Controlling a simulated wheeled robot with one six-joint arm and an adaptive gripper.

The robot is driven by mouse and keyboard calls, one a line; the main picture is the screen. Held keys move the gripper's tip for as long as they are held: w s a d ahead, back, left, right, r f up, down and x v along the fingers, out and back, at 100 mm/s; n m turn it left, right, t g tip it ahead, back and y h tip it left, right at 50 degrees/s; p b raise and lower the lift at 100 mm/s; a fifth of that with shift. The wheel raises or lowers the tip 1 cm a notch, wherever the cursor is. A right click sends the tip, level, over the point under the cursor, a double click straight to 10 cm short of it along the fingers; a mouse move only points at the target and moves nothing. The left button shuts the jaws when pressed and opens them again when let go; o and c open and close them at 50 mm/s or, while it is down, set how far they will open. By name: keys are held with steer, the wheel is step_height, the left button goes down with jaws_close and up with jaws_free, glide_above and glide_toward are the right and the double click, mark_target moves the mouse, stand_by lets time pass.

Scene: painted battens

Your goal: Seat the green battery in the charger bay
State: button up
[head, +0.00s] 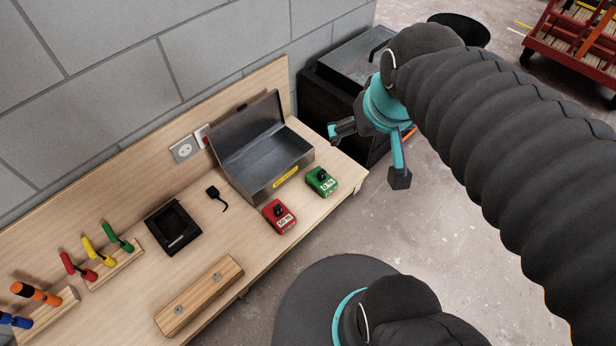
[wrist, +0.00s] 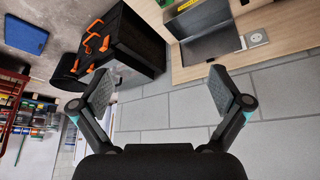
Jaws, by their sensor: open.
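The green battery (head: 321,181) stands on the wooden bench at its right end, beside the open metal box. A red battery (head: 279,216) stands to its left, nearer the front edge. The black charger (head: 173,228) lies on the bench left of the box, and its bay looks empty. My gripper (head: 372,156) is open and empty, in the air to the right of the bench, apart from both batteries. In the wrist view my gripper (wrist: 160,100) shows its two fingers spread wide with nothing between them.
An open grey metal box (head: 262,160) stands against the bench's back board. A wooden batten (head: 199,296) lies along the front edge. Several coloured-handled tools (head: 85,252) stand at the left. A dark cabinet (head: 345,90) stands beyond the bench's right end.

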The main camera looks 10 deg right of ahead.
steer(key=w+f+n+g, duration=0.2)
steer(key=w+f, duration=0.3)
steer(key=w, duration=0.7)
steer(key=n+g, duration=0.2)
steer(key=n, duration=0.1)
glide_above(322, 177)
steer(key=w, duration=0.1)
step_height(322, 177, down, 24)
steer(key=shift+n+g, duration=0.6)
steer(key=f, duration=1.1)
steer(key=w+f+b, duration=0.1)
steer(key=f, duration=0.5)
steer(key=shift+w+f, duration=0.1)
steer(key=shift+f, duration=0.2)
steer(key=f, duration=0.3)
steer(key=s+f, duration=0.1)
steer(key=shift+d+f, duration=0.1)
steer(key=shift+f, duration=0.3)
steer(key=shift+w+f, duration=0.1)
steer(key=shift+f, duration=0.5)
steer(key=c, duration=1.6)
steer(key=shift+r, duration=0.1)
